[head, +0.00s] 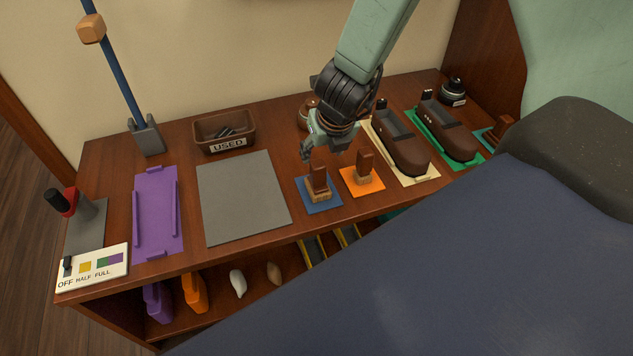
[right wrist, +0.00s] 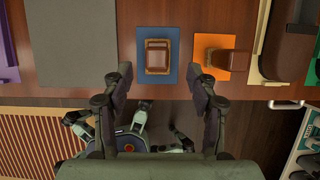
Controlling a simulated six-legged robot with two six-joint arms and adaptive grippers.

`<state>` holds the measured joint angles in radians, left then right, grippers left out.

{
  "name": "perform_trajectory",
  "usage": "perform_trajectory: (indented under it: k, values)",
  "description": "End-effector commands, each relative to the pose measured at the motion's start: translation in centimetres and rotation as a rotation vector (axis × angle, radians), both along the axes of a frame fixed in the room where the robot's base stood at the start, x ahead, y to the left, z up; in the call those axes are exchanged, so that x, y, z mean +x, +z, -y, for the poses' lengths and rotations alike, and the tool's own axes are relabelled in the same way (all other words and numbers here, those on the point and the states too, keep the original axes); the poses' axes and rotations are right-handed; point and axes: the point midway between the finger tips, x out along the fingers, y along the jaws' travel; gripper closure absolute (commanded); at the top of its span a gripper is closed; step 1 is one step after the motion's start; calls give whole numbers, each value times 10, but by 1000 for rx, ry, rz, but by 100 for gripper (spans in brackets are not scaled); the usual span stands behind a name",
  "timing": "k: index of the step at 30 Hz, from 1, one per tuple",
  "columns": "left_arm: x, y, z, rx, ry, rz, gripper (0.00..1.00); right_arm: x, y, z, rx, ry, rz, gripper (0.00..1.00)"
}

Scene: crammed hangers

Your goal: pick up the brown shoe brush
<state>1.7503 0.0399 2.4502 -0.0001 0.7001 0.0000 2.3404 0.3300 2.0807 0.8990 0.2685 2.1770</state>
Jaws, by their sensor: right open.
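A brown brush (head: 319,184) with an upright block handle stands on a blue mat (head: 309,204) on the wooden counter. A similar brown brush (head: 364,168) stands on an orange mat (head: 374,187) just to its right. I cannot tell from colour alone which is the named shoe brush. My right gripper (head: 326,146) is open and empty, above and behind the brush on the blue mat in the head view. In the right wrist view, that brush (right wrist: 157,57) lies ahead, between the lines of the two open fingers (right wrist: 160,82) and apart from them. My left gripper is not in view.
Right of the brushes are dark brown shoes (head: 403,147) on cream and green trays, and a jar (head: 453,91). A round brown pot (head: 308,112) stands behind the gripper. To the left are a bare grey mat (head: 243,196), a USED bin (head: 226,124) and a purple tray (head: 157,210).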

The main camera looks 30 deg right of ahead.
Motion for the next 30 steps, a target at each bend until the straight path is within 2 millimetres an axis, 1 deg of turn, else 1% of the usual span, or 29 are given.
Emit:
perform_trajectory:
  k: [1, 8, 16, 19, 24, 26, 30]
  values:
    - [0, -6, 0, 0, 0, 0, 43, 2, -9, 0, -2, 2, 0, 42]
    - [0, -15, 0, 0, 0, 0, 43, 8, -24, -1, -3, 6, -1, 42]
    - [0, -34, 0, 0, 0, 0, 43, 20, -60, -2, -4, 9, -1, 42]
    - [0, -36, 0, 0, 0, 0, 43, 22, -64, -1, -2, 9, -1, 42]
    - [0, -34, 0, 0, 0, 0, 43, 22, -62, -1, -2, 9, 0, 42]
    - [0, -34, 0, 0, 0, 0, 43, 22, -62, -1, -2, 9, 0, 46]
    - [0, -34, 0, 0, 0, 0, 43, 22, -62, -1, -2, 9, 0, 58]
